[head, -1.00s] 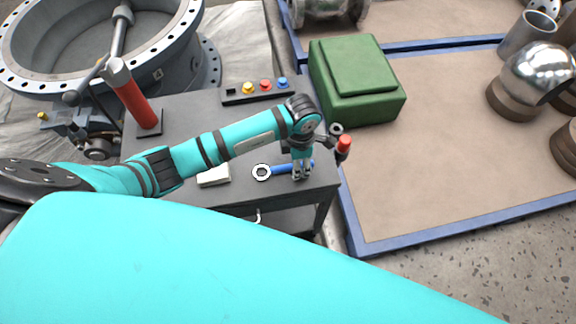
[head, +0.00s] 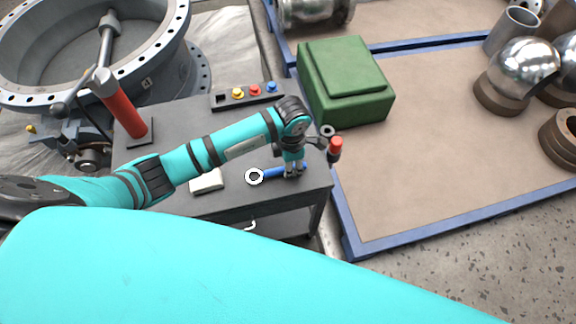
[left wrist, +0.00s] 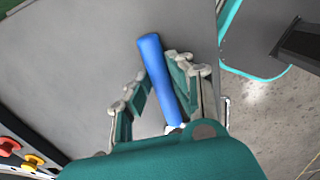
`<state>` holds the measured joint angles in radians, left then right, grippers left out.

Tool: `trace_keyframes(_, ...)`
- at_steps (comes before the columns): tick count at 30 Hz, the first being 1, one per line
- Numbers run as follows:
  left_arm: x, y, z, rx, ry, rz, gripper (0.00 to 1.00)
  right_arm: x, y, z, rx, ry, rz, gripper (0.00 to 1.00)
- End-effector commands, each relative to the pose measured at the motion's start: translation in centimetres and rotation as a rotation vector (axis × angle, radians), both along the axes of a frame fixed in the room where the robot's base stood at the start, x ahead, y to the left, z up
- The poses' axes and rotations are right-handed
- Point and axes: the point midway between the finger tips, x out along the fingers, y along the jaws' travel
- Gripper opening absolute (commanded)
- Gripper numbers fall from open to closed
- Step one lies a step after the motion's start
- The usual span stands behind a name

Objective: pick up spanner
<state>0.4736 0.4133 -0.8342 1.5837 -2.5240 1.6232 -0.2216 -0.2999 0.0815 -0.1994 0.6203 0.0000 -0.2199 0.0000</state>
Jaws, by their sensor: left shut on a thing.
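The spanner has a blue handle (head: 272,173) and a pale ring head (head: 254,176). In the head view it is at the front right of the grey workbench (head: 190,120), ring end to the left. My left gripper (head: 293,174) points down over the handle's right part and is shut on it. In the left wrist view the blue handle (left wrist: 160,78) runs between the two fingers (left wrist: 158,88); the ring end is hidden there by the gripper's own body. I cannot tell whether the spanner is clear of the bench top. My right gripper is not in view.
A red post (head: 121,108) and a button box (head: 252,93) stand on the bench, with a small white block (head: 207,181) left of the spanner. A green case (head: 345,80) sits on a blue-edged platform (head: 420,180) to the right. A large valve ring (head: 150,70) is behind left.

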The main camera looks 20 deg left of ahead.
Motion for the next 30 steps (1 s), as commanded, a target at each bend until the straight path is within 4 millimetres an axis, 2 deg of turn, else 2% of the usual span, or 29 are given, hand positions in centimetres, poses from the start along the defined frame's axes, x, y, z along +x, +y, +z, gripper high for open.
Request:
trace_keyframes(9,-0.1,0.2,3.4,0.001,-0.004,-0.003,0.0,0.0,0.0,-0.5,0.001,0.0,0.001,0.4)
trace_keyframes(24,-9.5,7.7,4.1,0.004,0.001,-0.002,0.0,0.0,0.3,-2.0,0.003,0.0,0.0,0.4)
trace_keyframes(30,-11.7,9.5,4.5,0.003,-0.001,-0.001,0.0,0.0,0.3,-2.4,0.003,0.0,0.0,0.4)
